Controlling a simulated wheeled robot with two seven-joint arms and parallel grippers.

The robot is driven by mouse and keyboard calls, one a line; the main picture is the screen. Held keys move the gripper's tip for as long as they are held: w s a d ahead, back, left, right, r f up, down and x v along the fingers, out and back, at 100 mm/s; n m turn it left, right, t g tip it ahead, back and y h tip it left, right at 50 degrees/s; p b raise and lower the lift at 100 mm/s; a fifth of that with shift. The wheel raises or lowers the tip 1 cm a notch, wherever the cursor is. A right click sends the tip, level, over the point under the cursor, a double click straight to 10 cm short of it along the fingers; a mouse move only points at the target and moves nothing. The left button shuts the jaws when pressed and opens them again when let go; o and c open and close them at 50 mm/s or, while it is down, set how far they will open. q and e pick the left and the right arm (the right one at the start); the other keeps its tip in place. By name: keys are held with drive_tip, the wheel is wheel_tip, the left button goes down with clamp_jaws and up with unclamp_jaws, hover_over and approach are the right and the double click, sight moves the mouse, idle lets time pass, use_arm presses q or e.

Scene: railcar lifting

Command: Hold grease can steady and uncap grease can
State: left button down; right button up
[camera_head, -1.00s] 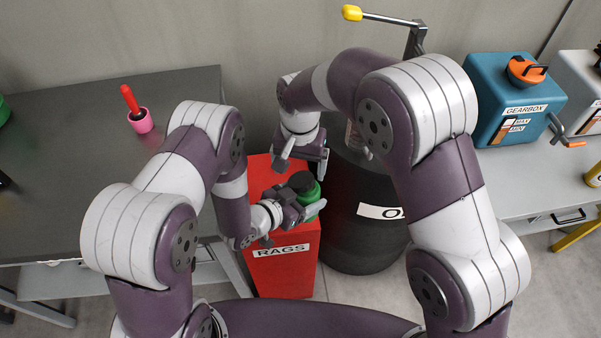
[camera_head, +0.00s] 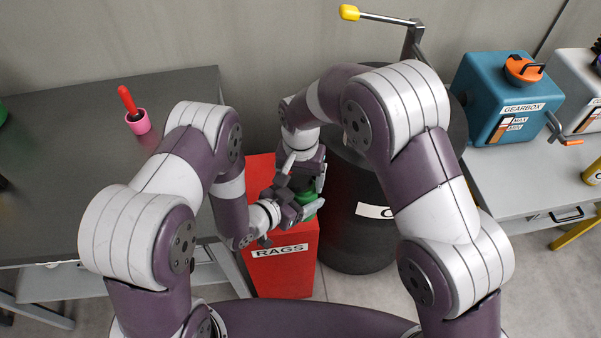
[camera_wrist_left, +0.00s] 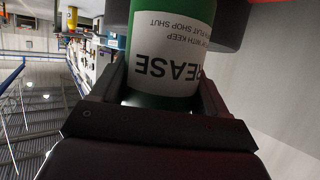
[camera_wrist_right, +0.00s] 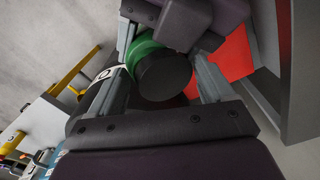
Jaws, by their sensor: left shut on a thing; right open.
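The green grease can (camera_head: 309,205) with a white label is in my left gripper (camera_head: 300,208), above the red rags bin. The left wrist view shows the can (camera_wrist_left: 172,60) between the left fingers, its label reading GREASE upside down. My right gripper (camera_head: 305,178) is directly above the can. In the right wrist view, the black cap (camera_wrist_right: 163,76) lies between the open right fingers (camera_wrist_right: 160,85), and the can's green body (camera_wrist_right: 140,48) shows behind it. I cannot tell whether a right finger touches the cap.
The red rags bin (camera_head: 282,272) stands below the grippers. A dark drum (camera_head: 355,245) is close on the right. A dark table (camera_head: 70,190) with a red-handled tool in a pink cup (camera_head: 138,122) is at left. A teal gearbox (camera_head: 490,105) sits on the right bench.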

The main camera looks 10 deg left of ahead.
sight(301, 179)
drive_tip(key=c, duration=1)
drive_tip(key=shift+c, duration=0.2)
drive_tip(key=shift+r, duration=0.1)
drive_tip(key=shift+r, duration=1.05)
drive_tip(key=shift+r, duration=1.95)
